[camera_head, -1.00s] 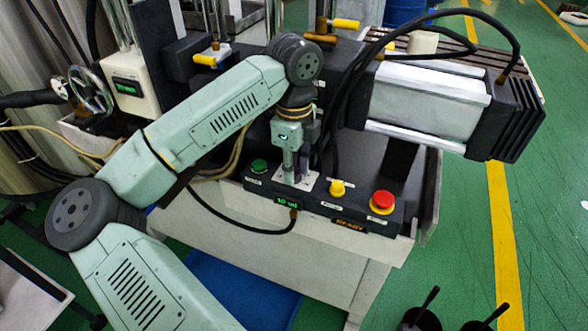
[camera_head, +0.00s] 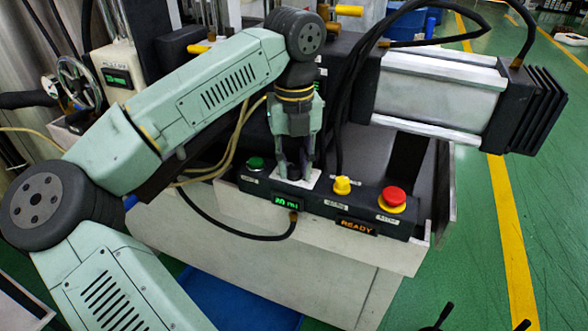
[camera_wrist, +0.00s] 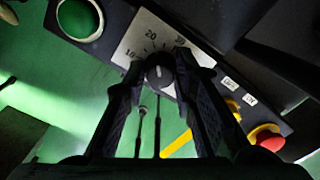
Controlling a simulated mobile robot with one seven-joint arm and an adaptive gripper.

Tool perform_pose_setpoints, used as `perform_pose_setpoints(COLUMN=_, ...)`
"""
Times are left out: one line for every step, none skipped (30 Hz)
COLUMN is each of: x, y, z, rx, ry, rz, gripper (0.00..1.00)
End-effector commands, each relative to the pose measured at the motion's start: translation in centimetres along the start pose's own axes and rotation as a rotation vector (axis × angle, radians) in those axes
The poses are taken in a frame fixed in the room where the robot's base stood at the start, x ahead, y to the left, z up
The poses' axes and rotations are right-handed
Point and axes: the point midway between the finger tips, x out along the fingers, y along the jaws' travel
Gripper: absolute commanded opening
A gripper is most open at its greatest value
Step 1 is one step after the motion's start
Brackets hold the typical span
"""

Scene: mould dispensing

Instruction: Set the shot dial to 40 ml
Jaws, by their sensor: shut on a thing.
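The shot dial (camera_wrist: 158,74) is a dark round knob with a light pointer mark, on a pale scale plate (camera_wrist: 137,43) in the wrist view. In the head view my gripper (camera_head: 293,172) points down onto the plate and hides the dial. The green readout (camera_head: 287,199) below the plate appears to read 20 ml.
On the same panel, a green button (camera_head: 256,163) is left of the dial. A yellow knob (camera_head: 342,185) and a red mushroom button (camera_head: 391,200) are to its right. An orange READY display (camera_head: 357,226) is lit. Black cables (camera_head: 338,110) hang behind my gripper.

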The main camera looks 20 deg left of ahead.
Motion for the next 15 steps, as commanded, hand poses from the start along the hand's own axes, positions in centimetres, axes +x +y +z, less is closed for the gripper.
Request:
perform_pose_setpoints(x=0.2, y=-0.06, z=0.01, rx=0.045, ry=-0.002, rz=-0.001, gripper=0.0)
perform_pose_setpoints(x=0.18, y=-0.07, z=0.0, rx=0.074, ry=-0.001, rz=-0.001, gripper=0.0)
perform_pose_setpoints(x=0.16, y=-0.07, z=0.0, rx=0.112, ry=-0.001, rz=-0.001, gripper=0.0)
perform_pose_setpoints(x=0.15, y=-0.07, z=0.0, rx=0.141, ry=-0.001, rz=-0.002, gripper=0.0)
perform_pose_setpoints(x=0.13, y=-0.08, z=0.0, rx=0.169, ry=-0.001, rz=-0.002, gripper=0.0)
perform_pose_setpoints(x=0.12, y=-0.08, z=0.0, rx=0.206, ry=-0.001, rz=-0.002, gripper=0.0)
perform_pose_setpoints(x=0.11, y=-0.08, z=0.01, rx=0.235, ry=-0.001, rz=-0.002, gripper=0.0)
perform_pose_setpoints(x=0.1, y=-0.08, z=0.01, rx=0.264, ry=-0.001, rz=-0.002, gripper=0.0)
perform_pose_setpoints(x=0.09, y=-0.08, z=0.01, rx=0.301, ry=-0.001, rz=-0.002, gripper=0.0)
perform_pose_setpoints(x=0.09, y=-0.08, z=0.01, rx=0.33, ry=-0.001, rz=-0.002, gripper=0.0)
perform_pose_setpoints(x=0.08, y=-0.08, z=0.01, rx=0.359, ry=-0.002, rz=-0.002, gripper=0.0)
perform_pose_setpoints(x=0.07, y=-0.09, z=0.01, rx=0.396, ry=-0.002, rz=-0.002, gripper=0.0)
perform_pose_setpoints(x=0.07, y=-0.09, z=0.01, rx=0.425, ry=-0.002, rz=-0.002, gripper=0.0)
perform_pose_setpoints(x=0.06, y=-0.09, z=0.01, rx=0.454, ry=-0.002, rz=-0.002, gripper=0.0)
perform_pose_setpoints(x=0.05, y=-0.09, z=0.0, rx=0.492, ry=-0.002, rz=-0.002, gripper=0.0)
